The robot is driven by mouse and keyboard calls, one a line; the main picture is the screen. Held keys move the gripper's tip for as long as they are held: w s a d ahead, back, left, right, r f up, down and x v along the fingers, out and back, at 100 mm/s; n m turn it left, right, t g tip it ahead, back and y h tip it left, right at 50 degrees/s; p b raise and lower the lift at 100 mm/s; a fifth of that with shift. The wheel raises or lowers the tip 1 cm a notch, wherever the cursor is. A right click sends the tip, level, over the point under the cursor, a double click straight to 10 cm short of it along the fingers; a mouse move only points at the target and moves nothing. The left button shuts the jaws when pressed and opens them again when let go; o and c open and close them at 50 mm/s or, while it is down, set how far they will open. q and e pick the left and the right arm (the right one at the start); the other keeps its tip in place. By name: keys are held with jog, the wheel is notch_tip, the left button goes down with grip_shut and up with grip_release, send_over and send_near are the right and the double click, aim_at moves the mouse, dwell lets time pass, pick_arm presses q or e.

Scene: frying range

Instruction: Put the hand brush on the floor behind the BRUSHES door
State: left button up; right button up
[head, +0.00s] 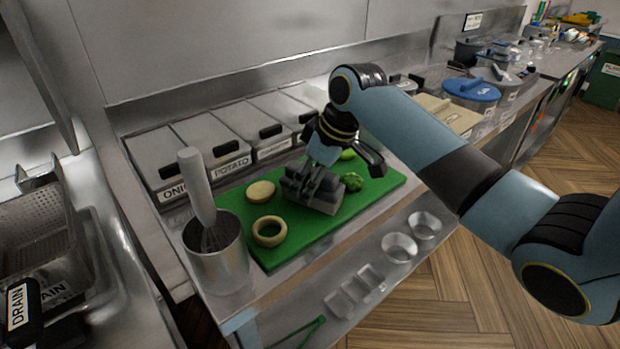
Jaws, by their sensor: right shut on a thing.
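My right gripper (315,188) is low over a green cutting board (285,240) on the steel counter. No hand brush can be made out, on the visible wooden floor (480,270) or elsewhere. No door marked BRUSHES is in view. My left gripper is not in view.
Food pieces, including a pale ring (269,231) and a green vegetable (352,181), lie around the gripper. A steel pot (218,262) with a whisk (196,185) stands left. Lidded bins (211,140) line the back. Wooden floor is open at right.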

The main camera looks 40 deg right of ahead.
jog(key=o, duration=1.1)
jog(key=shift+f, duration=0.1)
jog(key=shift+o, duration=0.7)
